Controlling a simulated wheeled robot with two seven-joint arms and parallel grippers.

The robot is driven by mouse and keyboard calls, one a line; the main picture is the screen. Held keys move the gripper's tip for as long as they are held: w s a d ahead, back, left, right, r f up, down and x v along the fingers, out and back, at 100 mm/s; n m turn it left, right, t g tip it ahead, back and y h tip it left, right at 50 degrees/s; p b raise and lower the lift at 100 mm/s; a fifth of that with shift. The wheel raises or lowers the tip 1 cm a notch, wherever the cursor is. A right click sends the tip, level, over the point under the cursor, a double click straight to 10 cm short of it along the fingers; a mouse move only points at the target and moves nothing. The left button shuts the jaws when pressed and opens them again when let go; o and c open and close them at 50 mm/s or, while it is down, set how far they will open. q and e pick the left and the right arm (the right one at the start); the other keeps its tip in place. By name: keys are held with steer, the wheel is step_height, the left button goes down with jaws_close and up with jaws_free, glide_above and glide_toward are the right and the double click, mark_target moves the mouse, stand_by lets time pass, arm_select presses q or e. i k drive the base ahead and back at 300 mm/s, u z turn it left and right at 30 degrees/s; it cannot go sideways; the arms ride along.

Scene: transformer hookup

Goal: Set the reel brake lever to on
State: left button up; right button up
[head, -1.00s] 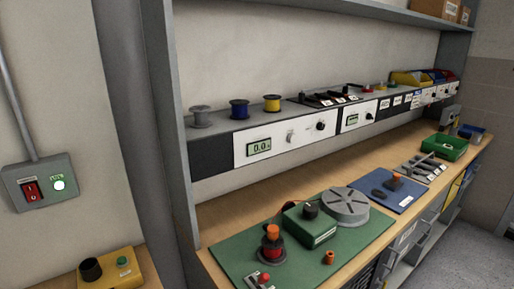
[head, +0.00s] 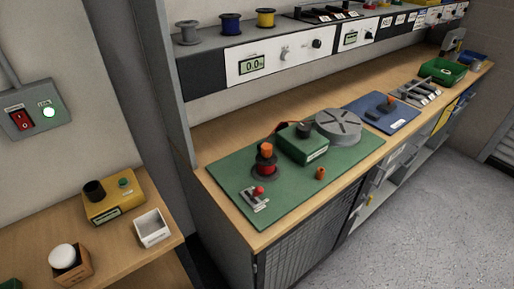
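The likely reel brake lever (head: 258,191) is a small red-knobbed lever on a light metal base (head: 253,201), at the near left corner of the green mat (head: 291,203). Its on and off marks are too small to read. A reel with a red-orange top (head: 265,160) stands just behind it on the mat. Neither of my grippers shows in the head view.
A green box (head: 302,143), a grey slotted disc (head: 339,126) and a small orange part (head: 320,173) share the mat. A blue mat (head: 381,113) lies beyond. A side table at left holds a yellow box (head: 115,199) and white tray (head: 152,228). Grey floor is open at right.

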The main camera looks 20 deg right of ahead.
mark_target(259, 191)
steer(key=u, duration=2.4)
steer(key=k, duration=1.4)
steer(key=z, duration=1.65)
steer(key=i, duration=1)
steer(key=u, duration=0.05)
steer(key=k, duration=0.75)
steer(key=z, duration=0.05)
